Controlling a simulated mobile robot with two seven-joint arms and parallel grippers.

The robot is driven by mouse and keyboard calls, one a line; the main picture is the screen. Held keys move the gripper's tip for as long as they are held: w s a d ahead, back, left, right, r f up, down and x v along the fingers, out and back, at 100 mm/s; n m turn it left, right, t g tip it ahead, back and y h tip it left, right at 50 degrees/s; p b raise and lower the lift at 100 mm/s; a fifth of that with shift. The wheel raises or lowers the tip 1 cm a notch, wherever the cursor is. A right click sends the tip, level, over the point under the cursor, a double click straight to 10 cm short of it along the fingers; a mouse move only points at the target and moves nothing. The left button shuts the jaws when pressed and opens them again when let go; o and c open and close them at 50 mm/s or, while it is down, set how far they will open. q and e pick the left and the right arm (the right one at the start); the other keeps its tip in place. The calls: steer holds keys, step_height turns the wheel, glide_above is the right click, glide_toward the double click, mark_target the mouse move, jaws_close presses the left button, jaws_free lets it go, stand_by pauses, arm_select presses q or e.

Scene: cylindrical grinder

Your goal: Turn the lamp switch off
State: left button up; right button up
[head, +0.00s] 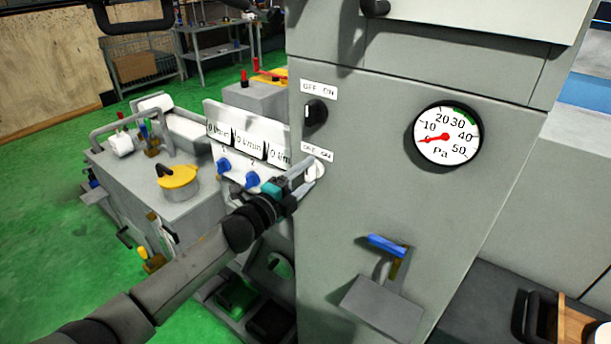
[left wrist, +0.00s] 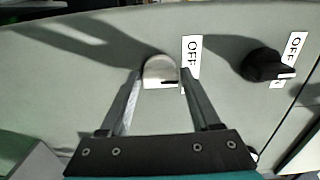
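Two rotary switches are on the grey machine's front panel, each with an OFF/ON label: a black one (head: 315,112) above and a white one (head: 314,171) below. No label reading "lamp" is legible. My left gripper (head: 303,175) is at the white switch and hides part of it. In the left wrist view the white switch (left wrist: 160,70) lies between the tips of my left gripper (left wrist: 161,80), one finger on each side. The fingers are apart; whether they touch the switch is unclear. The black switch (left wrist: 265,66) is to the right there. My right gripper is out of view.
A round pressure gauge (head: 446,136) is right of the switches. A blue-handled lever (head: 387,246) sticks out lower on the panel. Left of the panel are blue knobs (head: 252,179) under flow displays and a grey box with a yellow cap (head: 177,177).

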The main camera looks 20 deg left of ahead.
arm_select(q)
steer(key=shift+o, duration=1.3)
steer(key=b+v, duration=0.1)
steer(key=v, duration=1.4)
steer(key=shift+s, duration=0.1)
steer(key=s+a+f+n+g+y+b, duration=0.1)
steer(key=a+f+n+g+y+b, duration=0.2)
steer(key=f, duration=0.8)
steer(key=s+a+f+n+y+b, duration=0.15)
steer(key=a+f+n, duration=0.25)
steer(key=f, duration=0.8)
steer(key=s+f+n+g+y+b, duration=0.1)
steer(key=s+f+n+g+b, duration=0.2)
steer(key=f, duration=0.6)
steer(key=s+f+n+g+y, duration=0.1)
steer(key=s+f+n, duration=0.1)
steer(key=s+f, duration=0.45)
steer(key=s+d+f+n+g+b, duration=0.2)
steer(key=s+d+f+g, duration=0.1)
steer(key=s+f, duration=0.5)
steer(key=s+d+f+n+g+b, duration=0.1)
steer(key=s+d+f+n+g, duration=0.2)
steer(key=s+f, duration=0.6)
steer(key=s+d+f+n+g+b, duration=0.2)
steer(key=s+f, duration=0.6)
steer(key=s, duration=0.4)
steer(key=shift+d+f+g+b, duration=0.3)
steer(key=shift+d+g, duration=0.2)
steer(key=shift+d, duration=0.55)
